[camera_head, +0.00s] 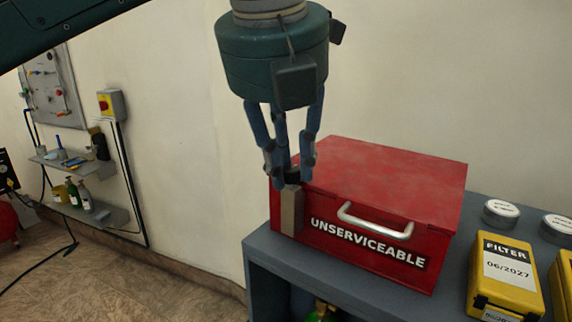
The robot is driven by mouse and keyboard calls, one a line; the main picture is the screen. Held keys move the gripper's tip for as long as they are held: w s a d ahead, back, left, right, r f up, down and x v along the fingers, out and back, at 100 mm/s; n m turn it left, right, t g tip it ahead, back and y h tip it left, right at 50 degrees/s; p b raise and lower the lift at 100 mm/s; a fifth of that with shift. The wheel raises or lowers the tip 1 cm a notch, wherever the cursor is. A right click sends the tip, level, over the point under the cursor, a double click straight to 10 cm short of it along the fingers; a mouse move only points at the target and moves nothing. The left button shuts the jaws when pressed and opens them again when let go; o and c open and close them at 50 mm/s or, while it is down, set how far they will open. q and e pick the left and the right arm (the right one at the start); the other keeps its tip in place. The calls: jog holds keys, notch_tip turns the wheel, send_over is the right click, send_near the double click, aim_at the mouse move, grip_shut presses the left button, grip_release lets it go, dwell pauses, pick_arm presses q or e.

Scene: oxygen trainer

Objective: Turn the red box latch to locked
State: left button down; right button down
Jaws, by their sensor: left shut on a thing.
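The red box (380,192) stands closed on a blue-grey bench, with "UNSERVICEABLE" and a metal handle (375,222) on its front. Its latch (291,211), a beige upright piece, is at the left end of the front face. My left gripper (291,177) points down from above, its fingers closed around the dark top part of the latch. The fingers hide part of that top and the box's left corner. I cannot tell the latch's locked state. My right gripper is not in view.
The bench (340,283) has a yellow filter case (507,272) and round tins (500,213) to the right of the box. A wall shelf (90,210) with bottles is far left.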

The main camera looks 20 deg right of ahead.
pick_arm(q)
jog(key=shift+w+d+r+n, duration=0.1)
jog(key=shift+r+n, duration=0.2)
jog(key=shift+n, duration=0.1)
jog(key=c, duration=1.6)
grip_release()
jog(key=shift+o, duration=0.2)
jog(key=shift+w+d+f, duration=0.1)
jog(key=shift+d+f, duration=0.1)
jog(key=v, duration=1.2)
jog(key=shift+d, duration=0.1)
